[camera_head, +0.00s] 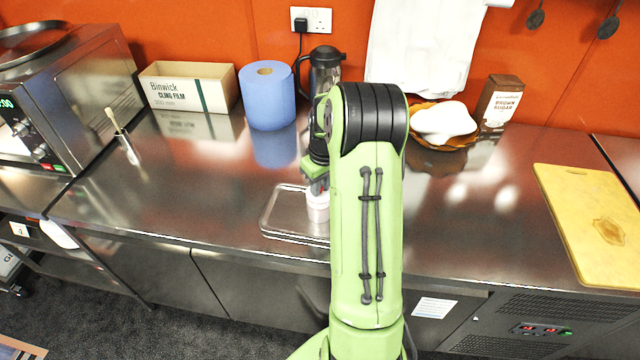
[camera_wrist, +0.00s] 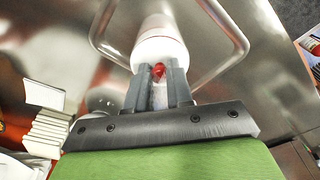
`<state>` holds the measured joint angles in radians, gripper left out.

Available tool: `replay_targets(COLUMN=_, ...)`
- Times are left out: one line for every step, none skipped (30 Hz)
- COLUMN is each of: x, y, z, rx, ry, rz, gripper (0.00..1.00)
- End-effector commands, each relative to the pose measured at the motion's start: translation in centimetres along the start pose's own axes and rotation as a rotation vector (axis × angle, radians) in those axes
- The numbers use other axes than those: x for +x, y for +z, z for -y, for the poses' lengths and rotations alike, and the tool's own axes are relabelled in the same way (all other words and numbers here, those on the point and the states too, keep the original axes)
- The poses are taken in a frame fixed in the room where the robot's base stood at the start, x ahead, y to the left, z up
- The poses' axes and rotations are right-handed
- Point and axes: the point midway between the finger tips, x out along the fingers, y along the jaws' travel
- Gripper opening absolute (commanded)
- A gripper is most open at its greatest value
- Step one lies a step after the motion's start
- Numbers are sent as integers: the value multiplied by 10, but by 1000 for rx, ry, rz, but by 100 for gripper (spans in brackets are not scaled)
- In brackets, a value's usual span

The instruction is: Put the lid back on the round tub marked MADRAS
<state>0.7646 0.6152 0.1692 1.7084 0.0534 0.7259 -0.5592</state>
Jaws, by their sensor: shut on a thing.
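A small white round tub (camera_head: 318,213) stands at the right part of a shallow metal tray (camera_head: 268,222) on the steel counter, partly hidden by my arm. No marking on it can be read. In the wrist view the tub (camera_wrist: 164,24) shows beyond the fingertips, with the tray rim (camera_wrist: 240,42) around it. My gripper (camera_wrist: 158,76) is shut on the red knob of a white lid (camera_wrist: 150,52). The lid is at the tub's top, in line with it; I cannot tell whether it is fully seated. In the head view my gripper (camera_head: 316,184) is directly above the tub.
Behind stand a blue paper roll (camera_head: 268,95), a cling film box (camera_head: 188,87) and a dark jug (camera_head: 325,70). To the right are an orange-brown bowl (camera_head: 452,144), a brown sugar box (camera_head: 500,102) and a yellow board (camera_head: 590,215). The counter left of the tray is mostly clear.

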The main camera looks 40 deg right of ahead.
Motion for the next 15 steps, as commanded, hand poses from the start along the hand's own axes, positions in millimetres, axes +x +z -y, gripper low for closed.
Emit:
replay_targets(x=0, y=0, z=0, rx=0, ry=1, rz=0, gripper=0)
replay_targets(x=0, y=0, z=0, rx=0, ry=1, rz=0, gripper=0)
replay_targets(x=0, y=0, z=0, rx=0, ry=0, rz=0, gripper=0)
replay_targets(x=0, y=0, z=0, rx=0, ry=0, rz=0, gripper=0)
replay_targets(x=0, y=0, z=0, rx=0, ry=0, rz=0, gripper=0)
replay_targets(x=0, y=0, z=0, rx=0, ry=0, rz=0, gripper=0)
replay_targets(x=0, y=0, z=0, rx=0, ry=0, rz=0, gripper=0)
replay_targets(x=0, y=0, z=0, rx=0, ry=0, rz=0, gripper=0)
replay_targets(x=0, y=0, z=0, rx=0, ry=0, rz=0, gripper=0)
replay_targets(x=0, y=0, z=0, rx=0, ry=0, rz=0, gripper=26)
replay_targets(x=0, y=0, z=0, rx=0, ry=0, rz=0, gripper=30)
replay_targets(x=0, y=0, z=0, rx=0, ry=0, rz=0, gripper=36)
replay_targets(x=0, y=0, z=0, rx=0, ry=0, rz=0, gripper=41)
replay_targets(x=0, y=0, z=0, rx=0, ry=0, rz=0, gripper=45)
replay_targets(x=0, y=0, z=0, rx=0, ry=0, rz=0, gripper=51)
